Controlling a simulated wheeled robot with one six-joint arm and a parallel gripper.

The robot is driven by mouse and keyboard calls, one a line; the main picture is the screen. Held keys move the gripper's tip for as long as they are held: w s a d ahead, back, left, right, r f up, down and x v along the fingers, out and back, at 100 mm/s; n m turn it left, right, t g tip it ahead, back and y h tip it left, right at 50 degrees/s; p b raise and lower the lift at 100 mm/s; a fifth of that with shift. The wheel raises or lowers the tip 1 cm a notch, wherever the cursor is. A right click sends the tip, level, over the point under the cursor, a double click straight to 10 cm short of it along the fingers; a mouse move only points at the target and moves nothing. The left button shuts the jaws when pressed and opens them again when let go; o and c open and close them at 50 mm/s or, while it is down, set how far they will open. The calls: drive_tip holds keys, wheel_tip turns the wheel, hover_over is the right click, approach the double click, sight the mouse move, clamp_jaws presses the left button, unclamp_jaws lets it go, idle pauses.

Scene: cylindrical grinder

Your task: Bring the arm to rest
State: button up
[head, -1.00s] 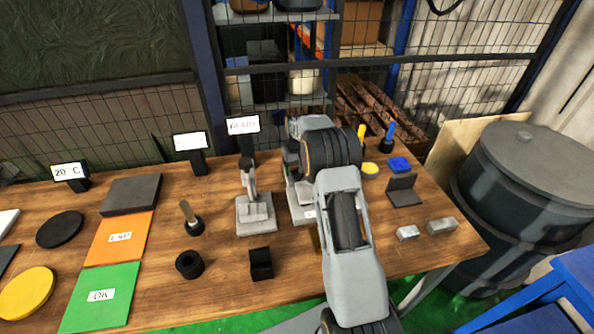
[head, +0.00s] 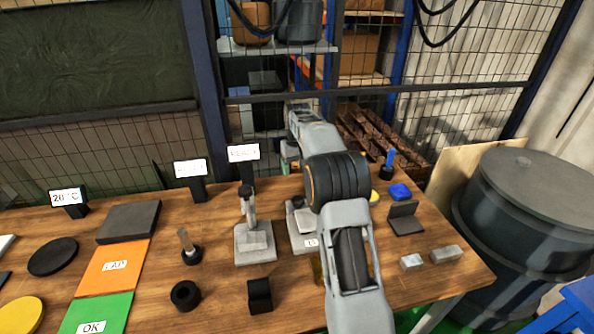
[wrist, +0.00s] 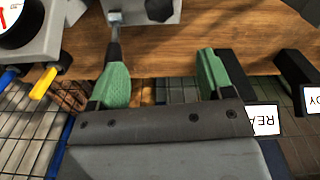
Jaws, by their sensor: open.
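My arm reaches from the bottom of the head view over the right half of the wooden bench (head: 210,230). Its black wrist joint stands above the grey-based fixture (head: 304,240). The end of my arm points toward the back of the bench, and its fingers are hidden in the head view. In the wrist view my gripper (wrist: 158,85) shows two green fingers, wide apart, with nothing held between them. Bench wood and the wire mesh show beyond the fingers. A dark rod under a grey block (wrist: 145,12) appears close to the left finger.
A grey stand (head: 255,240) is left of my arm. Small sign holders (head: 244,153) line the bench's back. A blue block (head: 399,191), a black angled holder (head: 405,218) and metal blocks (head: 445,254) lie right. A dark drum (head: 525,215) stands beyond the right edge.

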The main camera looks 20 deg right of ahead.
idle(0.4)
wheel_tip(320, 180, down, 4)
drive_tip(key=s, duration=0.2)
drive_tip(key=s+a+r+t, duration=0.1)
drive_tip(key=s+a, duration=0.3)
drive_tip(key=s, duration=0.5)
drive_tip(key=s+a+r+t, duration=0.1)
drive_tip(key=s+a+r, duration=0.2)
drive_tip(key=s, duration=0.7)
drive_tip(key=s+a+r+t, duration=0.1)
drive_tip(key=s+a+r, duration=0.1)
drive_tip(key=s+a, duration=0.3)
drive_tip(key=s, duration=0.4)
drive_tip(key=shift+s+a+r+n+t, duration=0.3)
drive_tip(key=shift+s+t, duration=0.05)
drive_tip(key=shift+t, duration=0.05)
